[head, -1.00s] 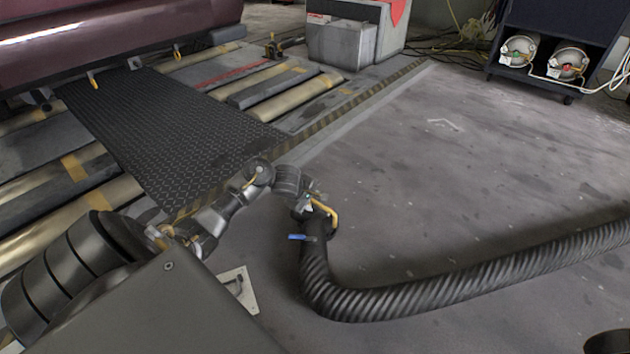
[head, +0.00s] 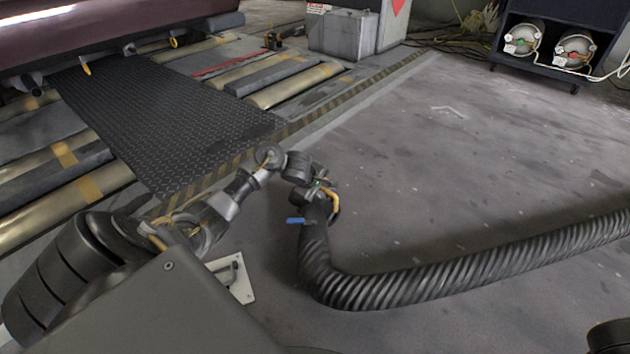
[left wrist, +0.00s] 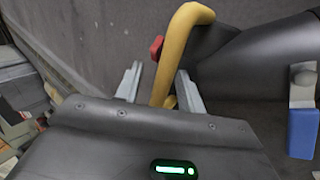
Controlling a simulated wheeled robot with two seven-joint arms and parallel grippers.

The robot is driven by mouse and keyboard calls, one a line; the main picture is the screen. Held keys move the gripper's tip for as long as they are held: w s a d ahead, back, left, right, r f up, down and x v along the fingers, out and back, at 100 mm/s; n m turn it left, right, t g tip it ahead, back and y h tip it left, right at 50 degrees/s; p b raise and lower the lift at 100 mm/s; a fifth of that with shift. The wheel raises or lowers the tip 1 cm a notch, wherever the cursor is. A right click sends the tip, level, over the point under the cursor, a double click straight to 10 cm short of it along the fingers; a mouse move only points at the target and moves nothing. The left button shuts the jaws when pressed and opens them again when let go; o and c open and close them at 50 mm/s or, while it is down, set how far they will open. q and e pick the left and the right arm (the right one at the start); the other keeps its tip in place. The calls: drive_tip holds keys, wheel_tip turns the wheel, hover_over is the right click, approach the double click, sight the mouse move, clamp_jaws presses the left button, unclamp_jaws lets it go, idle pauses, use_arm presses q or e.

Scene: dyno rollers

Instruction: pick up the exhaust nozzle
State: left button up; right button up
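The exhaust nozzle (head: 315,214) is a dark piece with a yellow handle (head: 333,203) and a blue lever (head: 296,221), at the near-left end of a black ribbed hose (head: 430,285) on the floor. My left gripper (head: 322,186) is at the nozzle's top, by the handle. In the left wrist view the yellow handle (left wrist: 170,60) passes between the two grey fingers of my left gripper (left wrist: 160,85). The fingers stand apart, with a visible gap on the left side. The blue lever (left wrist: 302,132) and dark nozzle body (left wrist: 250,62) are at right. My right gripper is not visible.
A black tread plate (head: 170,120) and rollers (head: 295,87) lie at the left under a dark red car (head: 110,30). A grey box (head: 343,33) stands at the back. A dark cart (head: 545,45) is at the back right. The floor beyond the hose is clear.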

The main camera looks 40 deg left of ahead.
use_arm(q)
clamp_jaws()
idle(1.4)
drive_tip(key=shift+r, duration=0.15)
